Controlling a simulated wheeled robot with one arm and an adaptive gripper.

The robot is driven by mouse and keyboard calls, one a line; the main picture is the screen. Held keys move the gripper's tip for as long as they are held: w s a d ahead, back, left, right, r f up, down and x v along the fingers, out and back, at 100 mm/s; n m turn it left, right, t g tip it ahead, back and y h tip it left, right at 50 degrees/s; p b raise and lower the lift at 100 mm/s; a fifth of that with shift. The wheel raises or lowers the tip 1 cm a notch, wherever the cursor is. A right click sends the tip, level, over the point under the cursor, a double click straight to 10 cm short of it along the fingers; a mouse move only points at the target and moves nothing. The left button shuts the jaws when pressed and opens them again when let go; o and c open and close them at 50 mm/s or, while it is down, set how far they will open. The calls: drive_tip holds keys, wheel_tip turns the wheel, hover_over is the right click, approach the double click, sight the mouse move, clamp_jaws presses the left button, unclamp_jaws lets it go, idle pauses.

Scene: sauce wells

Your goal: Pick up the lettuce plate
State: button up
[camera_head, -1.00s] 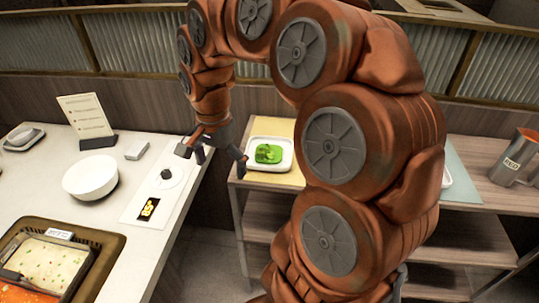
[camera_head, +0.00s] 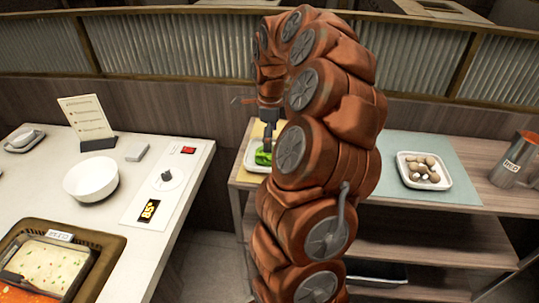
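The lettuce plate is a white square plate (camera_head: 249,159) with green lettuce (camera_head: 263,157) on it. It rests on the yellow mat at the left end of the wooden shelf unit. My arm hides its right part. My gripper (camera_head: 268,124) is above the plate, near its back side, and mostly hidden behind my arm. One dark finger shows pointing down. I cannot tell whether the fingers are open or shut, or whether they touch the plate.
A white plate of mushrooms (camera_head: 423,171) sits on a blue-green mat (camera_head: 387,152) to the right. A metal jug (camera_head: 515,160) stands at the far right.

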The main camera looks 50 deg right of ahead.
sight(269, 156)
wheel_tip(269, 156, down, 5)
drive_tip(key=shift+w+a+r+p, duration=0.1)
drive_tip(key=shift+r+p, duration=0.1)
drive_tip(key=shift+p, duration=0.8)
drive_tip(key=shift+f, duration=0.25)
drive_tip(key=shift+f+b, duration=0.25)
drive_tip(key=shift+b, duration=0.55)
drive_tip(key=c, duration=1.2)
drive_tip(key=shift+r+p, duration=0.35)
drive_tip(key=shift+p, duration=0.3)
drive_tip(key=shift+c, duration=0.2)
